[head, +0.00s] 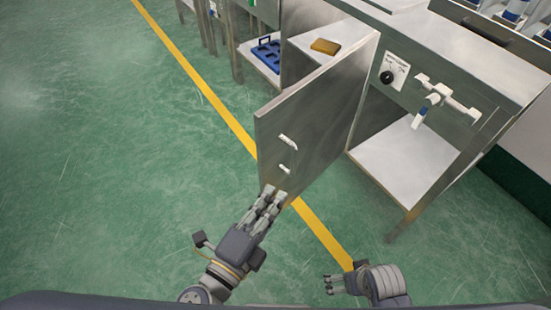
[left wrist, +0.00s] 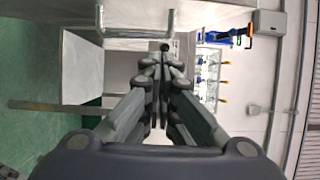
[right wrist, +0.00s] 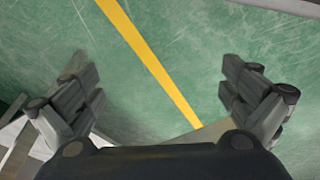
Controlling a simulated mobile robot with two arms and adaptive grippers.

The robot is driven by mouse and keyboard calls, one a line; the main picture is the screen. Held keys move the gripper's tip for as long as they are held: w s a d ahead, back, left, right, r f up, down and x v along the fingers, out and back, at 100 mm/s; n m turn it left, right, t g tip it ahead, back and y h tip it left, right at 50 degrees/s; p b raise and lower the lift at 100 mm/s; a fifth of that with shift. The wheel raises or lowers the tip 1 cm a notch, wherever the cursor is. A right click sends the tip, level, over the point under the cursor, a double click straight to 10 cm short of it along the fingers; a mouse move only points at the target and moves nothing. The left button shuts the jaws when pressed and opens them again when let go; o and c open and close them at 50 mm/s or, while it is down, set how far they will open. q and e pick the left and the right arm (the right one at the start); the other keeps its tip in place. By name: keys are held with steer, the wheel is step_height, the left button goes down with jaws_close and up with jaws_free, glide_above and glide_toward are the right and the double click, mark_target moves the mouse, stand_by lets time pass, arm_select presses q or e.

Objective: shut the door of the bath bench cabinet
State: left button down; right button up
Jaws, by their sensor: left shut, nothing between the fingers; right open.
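The cabinet door (head: 320,120) is a grey metal panel that stands wide open, swung out from the bath bench (head: 420,40) toward me. Two small pale fittings (head: 288,140) are on its face. My left gripper (head: 275,195) is shut and empty at the door's lower near corner. I cannot tell if it touches the door. The left wrist view shows its closed fingers (left wrist: 162,70) pointing toward the bench. My right gripper (head: 330,284) is low at the bottom of the head view, apart from the door. Its fingers (right wrist: 165,90) are spread over bare floor.
A brown block (head: 325,46) lies on a pale surface behind the door. A blue tray (head: 267,53) is on a shelf farther back. The bench front has a black knob (head: 387,77) and a tap-like fitting (head: 445,97). Green floor (head: 130,160) with a yellow line is clear at left.

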arm_select(q)
steer(key=w+p, duration=0.3)
steer(key=w, duration=0.6)
steer(key=shift+w+d, duration=0.25)
steer(key=shift+d, duration=0.1)
arm_select(e)
steer(key=s+f, duration=0.4)
steer(key=f, duration=0.7)
steer(key=shift+s+d+g, duration=0.25)
steer(key=shift+d+g, duration=0.05)
arm_select(q)
steer(key=shift+a, duration=0.1)
arm_select(e)
steer(key=shift+f, duration=0.1)
